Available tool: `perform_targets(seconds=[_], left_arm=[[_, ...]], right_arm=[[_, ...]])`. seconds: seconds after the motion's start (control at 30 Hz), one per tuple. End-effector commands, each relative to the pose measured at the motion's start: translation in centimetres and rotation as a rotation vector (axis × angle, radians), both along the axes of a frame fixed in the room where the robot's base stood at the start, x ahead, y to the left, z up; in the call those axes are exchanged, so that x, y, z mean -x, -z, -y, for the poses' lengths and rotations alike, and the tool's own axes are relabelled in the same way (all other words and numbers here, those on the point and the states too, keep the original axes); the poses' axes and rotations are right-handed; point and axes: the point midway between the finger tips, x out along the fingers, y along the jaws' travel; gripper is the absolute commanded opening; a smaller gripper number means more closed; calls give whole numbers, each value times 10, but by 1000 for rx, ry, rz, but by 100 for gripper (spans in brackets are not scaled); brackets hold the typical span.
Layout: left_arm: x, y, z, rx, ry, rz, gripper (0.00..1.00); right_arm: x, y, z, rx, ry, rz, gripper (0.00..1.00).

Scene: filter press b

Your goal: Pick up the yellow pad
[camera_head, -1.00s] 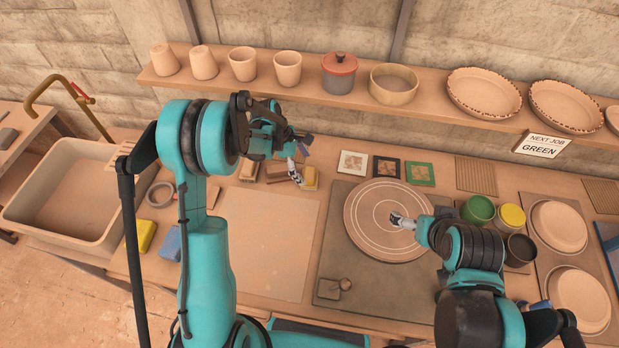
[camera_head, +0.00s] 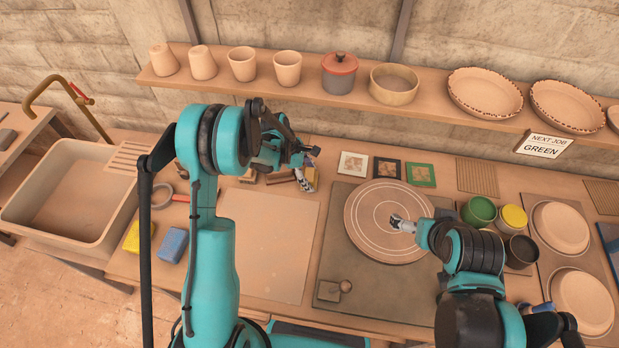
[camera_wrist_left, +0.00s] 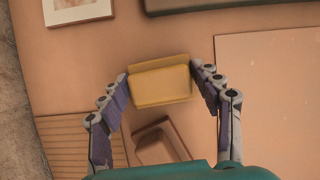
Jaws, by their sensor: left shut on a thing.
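The yellow pad (camera_head: 312,178) is a small block near the back of the workbench, left of the square tiles. My left gripper (camera_head: 303,178) is at it, partly hiding it in the head view. In the left wrist view the yellow pad (camera_wrist_left: 160,85) sits between the two fingers of my left gripper (camera_wrist_left: 160,78), which touch its two ends. The gripper is shut on it. Whether the pad is clear of the bench is hard to tell. My right gripper (camera_head: 403,224) is over the round wheel disc (camera_head: 372,243); its finger opening is too small to judge.
A brown block (camera_wrist_left: 160,143) lies close to the pad. Framed tiles (camera_head: 353,164) stand to its right, and a shelf (camera_head: 220,88) with pots runs above. A pale board (camera_head: 265,245) lies in front. A yellow sponge (camera_head: 133,236) and blue sponge (camera_head: 173,245) lie left.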

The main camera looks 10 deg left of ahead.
Motion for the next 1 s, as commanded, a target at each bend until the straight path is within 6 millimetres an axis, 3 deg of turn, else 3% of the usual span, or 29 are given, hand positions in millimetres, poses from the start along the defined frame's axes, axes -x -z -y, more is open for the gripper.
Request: perform_targets(seconds=[0.27, 0.63, 0.87, 1.0], left_arm=[[10, -10, 0, -2, -1, -1, 34], [9, -75, 0, -1, 0, -1, 34], [63, -71, 0, -1, -1, -1, 34], [106, -70, 0, -1, -1, -2, 34]], right_arm=[[0, -4, 0, 0, 0, 0, 96], [0, -18, 0, 0, 0, 0, 96], [0, -18, 0, 0, 0, 0, 96], [0, -19, 0, 0, 0, 0, 96]])
